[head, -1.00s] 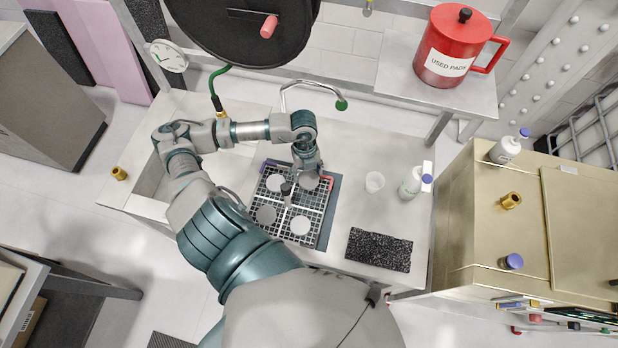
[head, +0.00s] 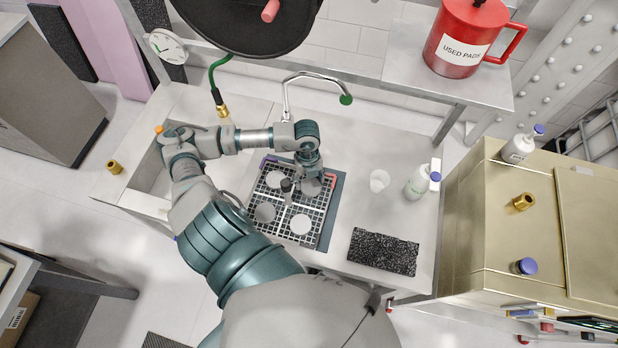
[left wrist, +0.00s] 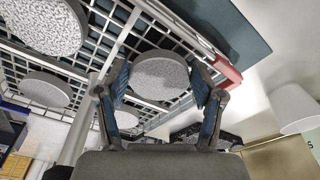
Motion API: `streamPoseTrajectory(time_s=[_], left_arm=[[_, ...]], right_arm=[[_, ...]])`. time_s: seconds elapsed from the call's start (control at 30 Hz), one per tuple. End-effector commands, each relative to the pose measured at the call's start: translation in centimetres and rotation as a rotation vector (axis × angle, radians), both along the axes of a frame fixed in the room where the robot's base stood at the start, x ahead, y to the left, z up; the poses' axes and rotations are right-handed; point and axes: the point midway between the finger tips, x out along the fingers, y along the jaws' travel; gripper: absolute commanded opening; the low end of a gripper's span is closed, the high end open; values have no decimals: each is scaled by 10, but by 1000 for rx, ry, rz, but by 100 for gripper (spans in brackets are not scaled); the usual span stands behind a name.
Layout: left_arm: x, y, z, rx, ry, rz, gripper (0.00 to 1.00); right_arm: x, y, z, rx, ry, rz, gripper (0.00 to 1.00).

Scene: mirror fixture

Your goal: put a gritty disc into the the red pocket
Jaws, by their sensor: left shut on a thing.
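My left gripper (head: 312,177) is over the far right part of a wire rack (head: 282,228) on the bench. In the left wrist view its two fingers (left wrist: 162,84) are shut on the sides of a grey speckled disc (left wrist: 160,72). That disc shows partly in the head view (head: 311,188). I cannot tell whether it is clear of the rack. A red corner piece (left wrist: 224,68) is just right of the fingers. Other round discs lie in the rack: one far left (head: 275,179), one near left (head: 264,212) and one near right (head: 300,224). My right gripper is not in view.
A black speckled pad (head: 383,251), a white cup (head: 379,180) and a bottle (head: 417,184) stand to the right. A curved tap (head: 310,76) is behind. A red "USED PADS" pot (head: 462,42) sits on the shelf. Bench between rack and cup is clear.

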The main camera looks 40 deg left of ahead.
Motion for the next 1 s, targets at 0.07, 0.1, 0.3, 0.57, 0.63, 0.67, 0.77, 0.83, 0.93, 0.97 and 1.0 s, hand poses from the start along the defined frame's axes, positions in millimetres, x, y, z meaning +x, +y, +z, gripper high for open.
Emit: streamPoseTrajectory(time_s=[0.07,0.1,0.3,0.57,0.63,0.67,0.77,0.83,0.93,0.97,1.0], left_arm=[[0,-2,1,0,-1,-1,22],[0,-2,1,0,-1,-1,22],[0,0,-2,-1,-1,-1,22],[0,2,-8,-5,-1,-1,22],[0,2,-10,-4,-1,-1,22],[0,2,-10,-4,-1,-1,22],[0,2,-10,-4,-1,-1,85],[0,1,-9,-3,-1,-1,97],[0,-1,-9,-1,-1,-1,97],[0,-1,-8,-1,-1,-1,97],[0,-1,-8,-1,-1,-1,97]], right_arm=[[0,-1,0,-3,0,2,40],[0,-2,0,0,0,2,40],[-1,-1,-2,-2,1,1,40],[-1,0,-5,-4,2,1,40],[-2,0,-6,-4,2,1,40],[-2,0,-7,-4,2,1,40],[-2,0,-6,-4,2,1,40],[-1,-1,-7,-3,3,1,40],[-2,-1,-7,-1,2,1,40],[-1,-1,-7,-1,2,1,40],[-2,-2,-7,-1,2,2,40]])
